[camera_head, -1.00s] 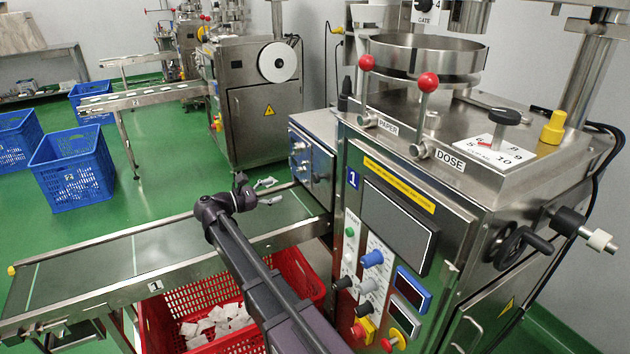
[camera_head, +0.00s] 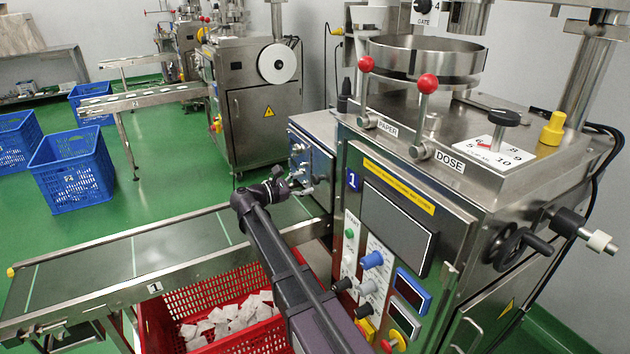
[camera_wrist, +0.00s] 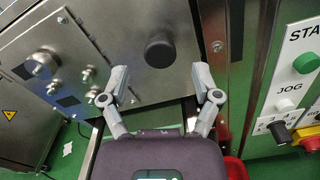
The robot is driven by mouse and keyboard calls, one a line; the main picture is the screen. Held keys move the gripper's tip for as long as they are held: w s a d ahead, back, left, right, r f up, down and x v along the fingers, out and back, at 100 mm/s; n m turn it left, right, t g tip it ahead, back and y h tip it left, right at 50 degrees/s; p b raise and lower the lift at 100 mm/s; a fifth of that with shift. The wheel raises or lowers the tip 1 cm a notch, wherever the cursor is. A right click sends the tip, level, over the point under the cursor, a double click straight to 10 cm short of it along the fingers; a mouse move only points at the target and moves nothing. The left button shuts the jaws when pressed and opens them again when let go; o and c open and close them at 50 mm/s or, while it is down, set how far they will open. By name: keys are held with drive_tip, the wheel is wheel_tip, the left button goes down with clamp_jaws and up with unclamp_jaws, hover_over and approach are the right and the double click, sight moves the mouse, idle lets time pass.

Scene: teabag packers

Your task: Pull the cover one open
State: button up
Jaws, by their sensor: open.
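The cover of machine one (camera_head: 314,175) is a steel panel on the left side of the machine, above the conveyor's end. It looks closed. In the wrist view the steel panel (camera_wrist: 105,25) fills the upper left and carries a round black knob (camera_wrist: 160,50). My gripper (camera_wrist: 160,79) is open, with one finger on each side below the knob and nothing between them. In the head view my gripper (camera_head: 292,184) is in front of the panel, and its tips partly hide the panel's lower part. Whether it touches the panel cannot be told.
The conveyor (camera_head: 160,245) runs left from the machine below my gripper. A red crate (camera_head: 165,320) with white teabags stands under it. The control panel (camera_head: 370,265) is right of my arm. Blue crates (camera_head: 72,178) stand on the floor at left.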

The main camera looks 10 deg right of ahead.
sight(313, 180)
drive_tip(key=shift+x, duration=1.95)
drive_tip(key=shift+c, duration=0.2)
clamp_jaws()
